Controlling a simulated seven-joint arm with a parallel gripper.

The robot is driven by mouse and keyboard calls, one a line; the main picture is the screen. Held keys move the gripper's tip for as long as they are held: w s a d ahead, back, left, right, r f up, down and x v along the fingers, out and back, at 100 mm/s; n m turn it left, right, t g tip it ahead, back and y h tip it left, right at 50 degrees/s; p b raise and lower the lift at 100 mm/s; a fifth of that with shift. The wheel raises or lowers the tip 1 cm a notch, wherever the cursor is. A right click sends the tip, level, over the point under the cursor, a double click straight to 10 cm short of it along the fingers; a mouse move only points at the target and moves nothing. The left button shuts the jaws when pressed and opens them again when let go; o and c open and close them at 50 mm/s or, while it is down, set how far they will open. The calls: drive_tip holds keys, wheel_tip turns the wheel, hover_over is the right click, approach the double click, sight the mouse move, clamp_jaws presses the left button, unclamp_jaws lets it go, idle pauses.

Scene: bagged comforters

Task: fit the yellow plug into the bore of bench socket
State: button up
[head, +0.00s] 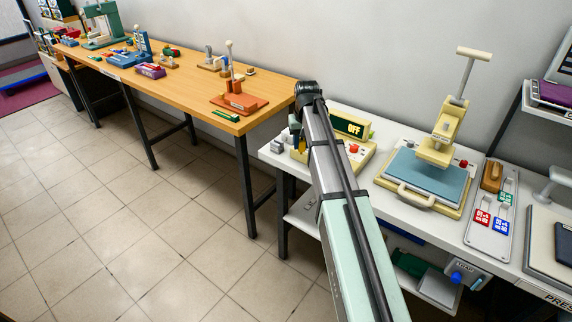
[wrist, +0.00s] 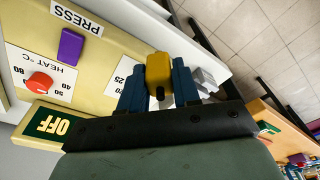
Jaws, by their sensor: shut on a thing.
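The yellow plug (wrist: 158,70) is held between the two blue fingers of my gripper (wrist: 159,88) in the wrist view. A dark mark shows on the plug's near face. In the head view my gripper (head: 297,139) is over the left end of the white bench, partly hidden by my arm. A grey metal block (head: 277,146), which looks like the bench socket, stands at that bench's left end. Part of it shows in the wrist view (wrist: 205,80), just right of the right finger. Its bore is not visible, and I cannot tell whether the plug touches it.
The cream press control box (head: 352,152) stands close by, with an OFF display (head: 350,125) and a red knob (wrist: 40,83). A heat press (head: 430,170) is further right. The wooden table (head: 200,85) stands left, beyond a gap.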

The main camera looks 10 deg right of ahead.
drive_tip(key=w+r+n, duration=0.2)
drive_tip(key=w+n, duration=0.2)
drive_tip(key=w, duration=0.5)
drive_tip(key=w+r+n, duration=0.1)
drive_tip(key=w+n, duration=0.4)
drive_tip(key=w, duration=0.4)
drive_tip(key=shift+w+a+r+g+y, duration=0.15)
drive_tip(key=shift+a+r+g+y, duration=0.15)
drive_tip(key=shift+a+r+y, duration=0.1)
drive_tip(key=shift+f, duration=0.2)
drive_tip(key=shift+f, duration=2.45)
drive_tip(key=shift+f, duration=1)
drive_tip(key=o, duration=1.1)
drive_tip(key=shift+o, duration=0.5)
